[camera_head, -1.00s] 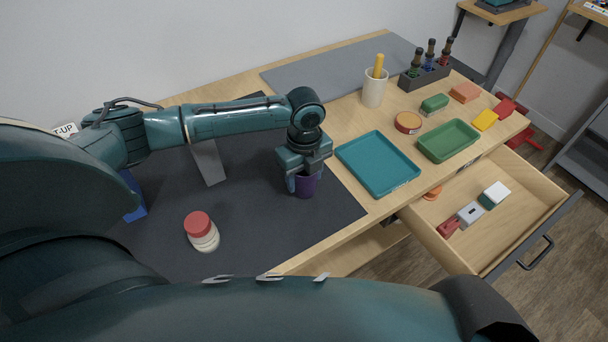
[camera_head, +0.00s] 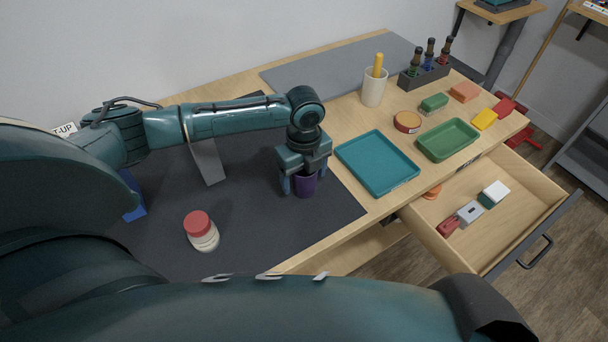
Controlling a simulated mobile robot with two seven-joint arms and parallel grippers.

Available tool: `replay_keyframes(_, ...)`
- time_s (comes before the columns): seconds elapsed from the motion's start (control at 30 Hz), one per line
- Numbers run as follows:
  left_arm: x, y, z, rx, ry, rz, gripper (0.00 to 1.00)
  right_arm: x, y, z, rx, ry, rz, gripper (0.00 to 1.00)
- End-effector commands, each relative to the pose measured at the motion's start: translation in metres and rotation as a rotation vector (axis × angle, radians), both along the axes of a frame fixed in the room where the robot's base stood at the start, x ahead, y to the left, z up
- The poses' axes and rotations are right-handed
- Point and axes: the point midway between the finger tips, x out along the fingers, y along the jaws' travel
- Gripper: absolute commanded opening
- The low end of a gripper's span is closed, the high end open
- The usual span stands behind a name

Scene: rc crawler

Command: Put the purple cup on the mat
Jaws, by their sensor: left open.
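The purple cup (camera_head: 305,186) stands upright on the dark mat (camera_head: 265,235), near its right edge. My left gripper (camera_head: 304,182) points down right over the cup, open, with one finger on each side of it. The gripper hides the cup's top, and I cannot tell whether the fingers touch it. A second, grey mat (camera_head: 330,72) lies at the back of the table. My right gripper is not in view.
A red-lidded jar (camera_head: 201,231) stands on the dark mat. A teal tray (camera_head: 377,163) lies close to the cup's right, with a green tray (camera_head: 447,140) beyond. A cream holder (camera_head: 374,88) stands behind. The drawer (camera_head: 500,215) is open at the right.

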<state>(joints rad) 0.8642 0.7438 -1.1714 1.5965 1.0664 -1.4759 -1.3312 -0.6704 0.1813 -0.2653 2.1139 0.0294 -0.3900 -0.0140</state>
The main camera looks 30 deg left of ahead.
Motion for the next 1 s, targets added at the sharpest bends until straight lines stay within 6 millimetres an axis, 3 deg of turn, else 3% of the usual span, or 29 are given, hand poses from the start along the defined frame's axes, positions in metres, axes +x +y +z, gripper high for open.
replay_keyframes(0.5,0.001,0.0,0.099,-0.001,-0.004,0.002,0.74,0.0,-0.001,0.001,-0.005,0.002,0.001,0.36)
replay_keyframes(0.7,0.001,0.0,0.116,-0.001,-0.002,0.002,0.74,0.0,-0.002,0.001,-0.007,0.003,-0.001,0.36)
replay_keyframes(1.0,0.001,0.0,0.118,-0.001,0.0,0.002,0.74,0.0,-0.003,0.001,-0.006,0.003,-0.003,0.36)
